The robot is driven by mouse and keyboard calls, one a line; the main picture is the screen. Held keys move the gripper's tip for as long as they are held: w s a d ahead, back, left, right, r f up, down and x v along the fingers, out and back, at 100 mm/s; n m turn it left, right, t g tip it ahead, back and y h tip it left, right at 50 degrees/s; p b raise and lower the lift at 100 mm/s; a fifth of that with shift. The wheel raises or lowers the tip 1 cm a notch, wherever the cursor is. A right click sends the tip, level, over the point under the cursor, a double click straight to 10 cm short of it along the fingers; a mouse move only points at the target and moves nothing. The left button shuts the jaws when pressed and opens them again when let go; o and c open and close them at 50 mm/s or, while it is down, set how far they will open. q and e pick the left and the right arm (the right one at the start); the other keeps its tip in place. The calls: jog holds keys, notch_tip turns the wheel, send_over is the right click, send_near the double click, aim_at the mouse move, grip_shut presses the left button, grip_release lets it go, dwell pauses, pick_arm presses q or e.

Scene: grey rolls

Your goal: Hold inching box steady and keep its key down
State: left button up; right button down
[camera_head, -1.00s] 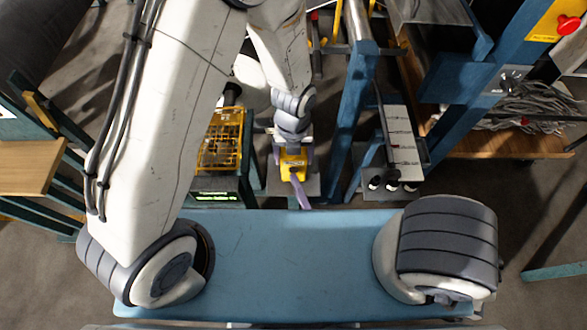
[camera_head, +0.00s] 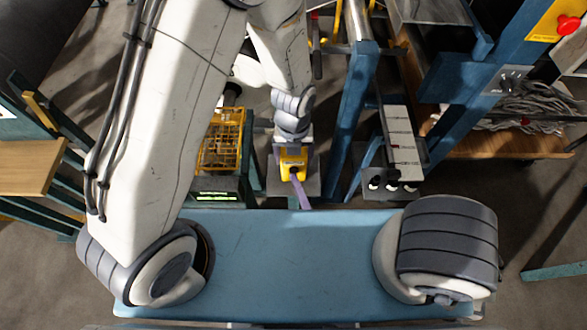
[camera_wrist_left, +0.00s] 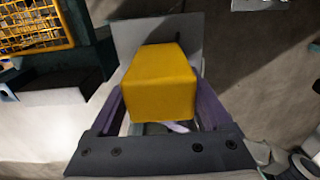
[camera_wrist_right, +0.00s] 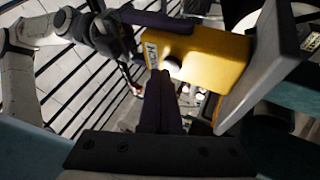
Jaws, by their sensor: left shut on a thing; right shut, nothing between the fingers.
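The inching box is a yellow block (camera_head: 291,158) on a pale plate, below my left wrist in the head view. My left gripper (camera_wrist_left: 158,100) is shut on it, one purple finger along each side. In the right wrist view the box (camera_wrist_right: 215,58) shows a label and, beside it, a pale round spot (camera_wrist_right: 173,68) that looks like its key. My right gripper (camera_wrist_right: 158,76) is shut and empty, its fingertips at this spot. I cannot tell whether they touch or press it. In the head view only a purple strip of my right gripper (camera_head: 302,194) shows.
A yellow wire basket (camera_head: 222,140) stands just left of the box. A blue upright post (camera_head: 352,120) stands close on its right. A grey unit with several black knobs (camera_head: 403,145) is further right. Coiled grey cables (camera_head: 540,108) lie on a shelf.

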jog(key=shift+s, duration=0.1)
jog(key=shift+s, duration=0.3)
jog(key=shift+s, duration=0.1)
jog(key=shift+s, duration=2.4)
dwell(0.6)
jog(key=s, duration=0.3)
jog(key=shift+s, duration=0.4)
